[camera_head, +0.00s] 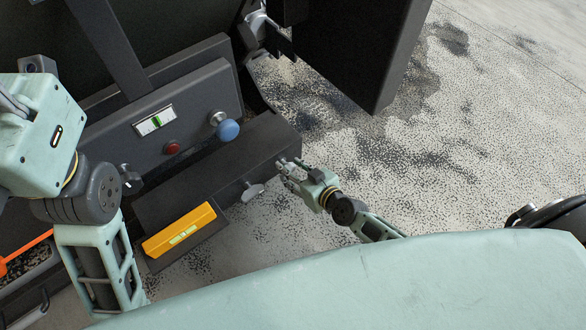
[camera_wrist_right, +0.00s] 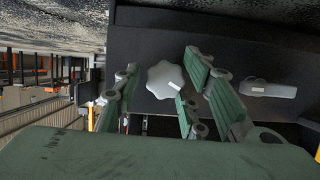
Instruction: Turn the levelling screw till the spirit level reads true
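A pale star-shaped knob (camera_wrist_right: 165,79), which looks like the levelling screw, sits on the dark box face in the right wrist view. In the head view the knob (camera_head: 282,163) is at the box's right end. My right gripper (camera_head: 292,174) is at this knob. In the wrist view its green-padded fingers (camera_wrist_right: 158,100) are spread either side of the knob, with visible gaps.
A grey wing handle (camera_head: 252,191) is on the same box (camera_head: 210,170), also seen at right in the wrist view (camera_wrist_right: 268,89). A blue knob (camera_head: 228,130) and red button (camera_head: 172,147) are on the panel. An orange level (camera_head: 185,222) lies in front. Speckled floor is clear at right.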

